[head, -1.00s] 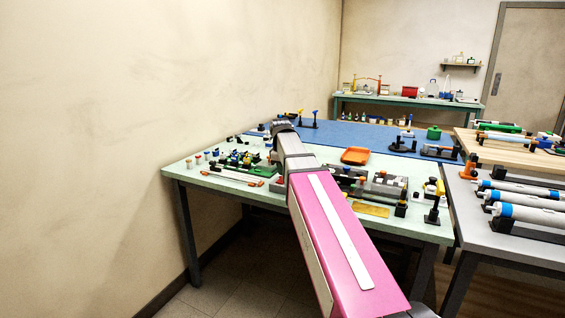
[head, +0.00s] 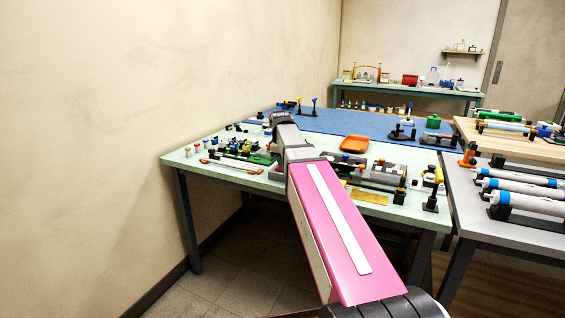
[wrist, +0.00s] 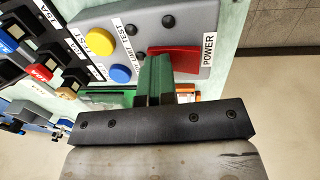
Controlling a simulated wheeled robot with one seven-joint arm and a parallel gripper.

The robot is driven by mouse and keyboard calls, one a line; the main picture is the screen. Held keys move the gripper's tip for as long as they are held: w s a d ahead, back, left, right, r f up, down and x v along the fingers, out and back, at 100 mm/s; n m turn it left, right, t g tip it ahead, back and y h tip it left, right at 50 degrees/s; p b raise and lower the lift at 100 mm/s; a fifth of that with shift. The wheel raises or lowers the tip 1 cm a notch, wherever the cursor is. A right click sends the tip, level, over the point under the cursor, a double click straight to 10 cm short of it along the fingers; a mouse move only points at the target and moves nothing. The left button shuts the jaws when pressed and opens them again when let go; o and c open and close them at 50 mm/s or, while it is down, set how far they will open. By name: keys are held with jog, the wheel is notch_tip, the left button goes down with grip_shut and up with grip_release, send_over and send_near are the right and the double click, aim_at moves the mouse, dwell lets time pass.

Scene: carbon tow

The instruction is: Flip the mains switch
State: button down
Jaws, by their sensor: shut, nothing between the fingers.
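A grey panel (wrist: 186,22) fills the upper middle of the wrist view. A red switch (wrist: 185,58) sits on it beside the printed word POWER. No label reading "mains" is legible. My gripper (wrist: 157,62) shows its two green fingers pressed together, with nothing between them. The fingertips are at the left end of the red switch and cover part of it. I cannot tell whether they touch it. In the head view my arm reaches over the pale green bench (head: 205,172), and the fingertips and panel cannot be made out.
A yellow button (wrist: 99,41) and a blue button (wrist: 121,74) lie left of the switch, with dark round knobs above. Several black breakers (wrist: 30,23) stand at the far left. An orange tray (head: 354,144) and small equipment crowd the bench. Bare floor shows below it.

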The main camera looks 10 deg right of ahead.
jog(key=shift+s, duration=0.15)
jog(key=shift+s+a+r, duration=0.15)
jog(key=shift+s+a, duration=0.3)
jog(key=shift+s, duration=0.05)
jog(key=shift+w+r, duration=0.2)
jog(key=shift+r, duration=0.4)
notch_tip(320, 180, up, 13)
jog(key=w+d, duration=0.1)
jog(key=shift+f, duration=0.15)
